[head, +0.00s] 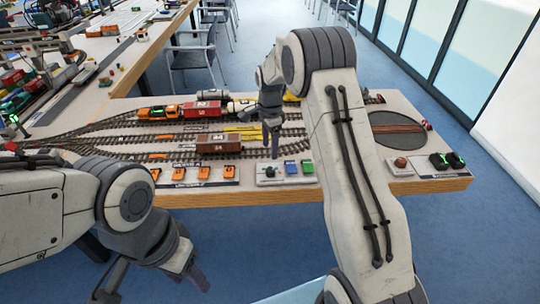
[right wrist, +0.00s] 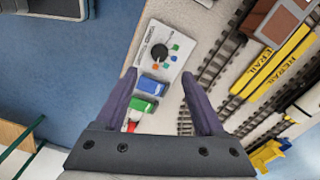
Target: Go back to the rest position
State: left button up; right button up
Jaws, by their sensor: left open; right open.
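Tracks carry a red-brown wagon (head: 218,143) and an orange locomotive (head: 157,112). A round turntable (head: 397,128) lies at the right. Orange levers (head: 204,173) line the front edge. Chairs (head: 194,57) stand behind. Blue floor (head: 480,240) is free at the right.

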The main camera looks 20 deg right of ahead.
jog(key=shift+r, duration=0.25)
